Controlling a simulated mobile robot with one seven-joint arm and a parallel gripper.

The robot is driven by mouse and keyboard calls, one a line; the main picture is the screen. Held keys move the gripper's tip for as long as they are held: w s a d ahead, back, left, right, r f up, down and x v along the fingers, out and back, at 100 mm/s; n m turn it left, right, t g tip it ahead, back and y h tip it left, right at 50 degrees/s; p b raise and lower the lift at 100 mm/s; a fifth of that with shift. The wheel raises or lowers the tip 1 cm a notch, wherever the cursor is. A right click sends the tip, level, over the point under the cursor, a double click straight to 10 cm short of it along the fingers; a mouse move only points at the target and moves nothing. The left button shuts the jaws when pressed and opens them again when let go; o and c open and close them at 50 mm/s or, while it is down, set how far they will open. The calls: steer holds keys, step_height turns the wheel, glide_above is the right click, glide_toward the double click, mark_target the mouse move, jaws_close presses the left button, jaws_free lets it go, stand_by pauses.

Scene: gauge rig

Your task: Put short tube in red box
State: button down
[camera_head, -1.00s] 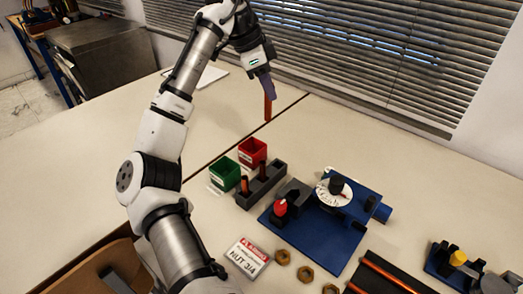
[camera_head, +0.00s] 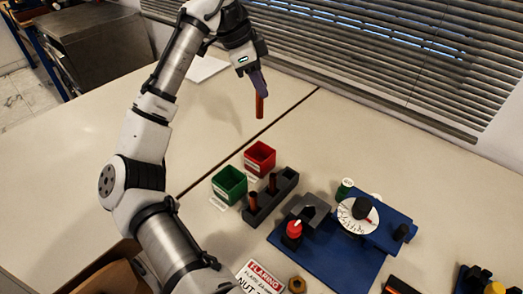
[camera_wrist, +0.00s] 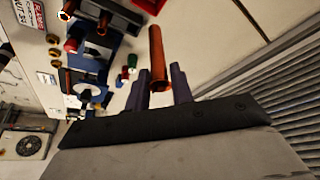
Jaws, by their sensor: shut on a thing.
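My gripper (camera_head: 258,88) is shut on a copper-coloured tube (camera_head: 260,106), which hangs nearly upright from the fingertips in the head view. The wrist view also shows the tube (camera_wrist: 157,58) between the two fingers. The open red box (camera_head: 259,158) stands on the table, lower in the head picture than the tube, with a clear gap between them. In the wrist view the red box (camera_wrist: 149,5) is cut by the top edge. The head view does not settle how directly the tube is over the box. The inside floor of the red box is hidden.
An open green box (camera_head: 229,187) stands beside the red box. A dark rack (camera_head: 264,205) with two copper tubes is just right of them. A blue-based gauge rig (camera_head: 330,250) lies further right.

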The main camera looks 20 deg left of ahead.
step_height(320, 180, down, 18)
steer(key=shift+r+p, duration=0.1)
steer(key=shift+p, duration=0.3)
steer(key=c, duration=1.2)
jaws_free()
steer(key=b+v, duration=0.1)
steer(key=v, duration=1.1)
steer(key=shift+s, duration=0.1)
